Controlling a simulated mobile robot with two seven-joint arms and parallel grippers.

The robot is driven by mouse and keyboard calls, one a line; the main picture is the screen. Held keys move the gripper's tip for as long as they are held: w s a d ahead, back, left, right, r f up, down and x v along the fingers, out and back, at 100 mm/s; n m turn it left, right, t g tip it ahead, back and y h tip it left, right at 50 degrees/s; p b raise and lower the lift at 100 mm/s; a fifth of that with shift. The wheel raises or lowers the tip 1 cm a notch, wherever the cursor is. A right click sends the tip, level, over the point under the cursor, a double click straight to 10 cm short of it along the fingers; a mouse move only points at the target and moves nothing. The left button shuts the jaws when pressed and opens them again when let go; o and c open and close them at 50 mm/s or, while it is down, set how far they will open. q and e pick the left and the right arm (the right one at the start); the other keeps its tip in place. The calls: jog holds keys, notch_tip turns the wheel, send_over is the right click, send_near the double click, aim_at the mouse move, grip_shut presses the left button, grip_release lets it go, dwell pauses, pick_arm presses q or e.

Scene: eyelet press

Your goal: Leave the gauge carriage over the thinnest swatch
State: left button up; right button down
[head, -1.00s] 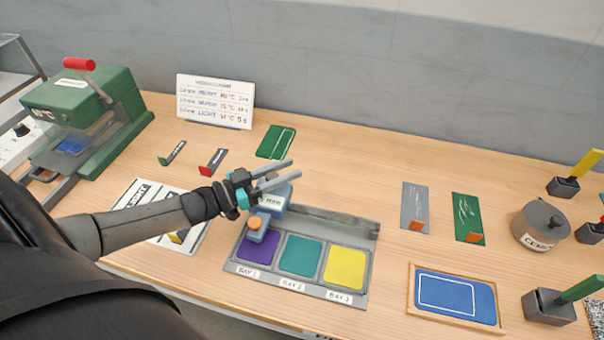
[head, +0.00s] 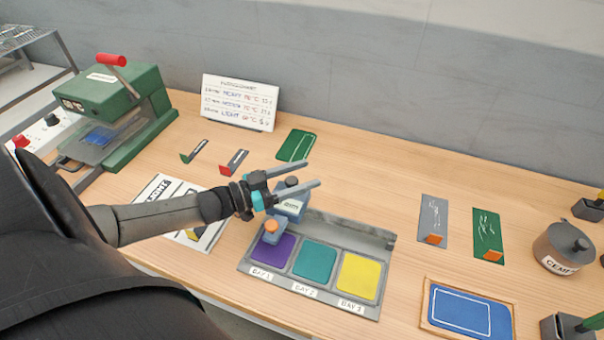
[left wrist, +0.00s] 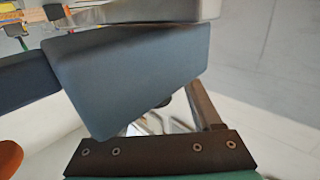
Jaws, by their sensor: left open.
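The gauge carriage (head: 289,206) is a blue-grey block with a small label and an orange knob (head: 271,226) on its front arm. It stands at the left end of the grey rail tray (head: 388,240), at the bay 1 side. The tray holds a purple swatch (head: 272,249) in bay 1, a teal swatch (head: 314,262) in bay 2 and a yellow swatch (head: 358,276) in bay 3. My left gripper (head: 312,174) is open, its two fingers at the carriage's top. In the left wrist view a blue-grey block, apparently the carriage (left wrist: 135,70), fills the space close to the fingers. My right gripper is not in view.
A green press (head: 125,110) stands at the left and a settings card (head: 240,102) at the back. A cement pot (head: 563,247), a blue framed pad (head: 470,310) and upright-ended strips (head: 434,215) lie at the right. The table behind the tray is mostly clear.

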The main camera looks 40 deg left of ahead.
aim_at(282, 208)
pick_arm(q)
jog(key=shift+v, duration=3.6)
jog(key=shift+r+p, duration=0.15)
jog(key=shift+p, duration=0.15)
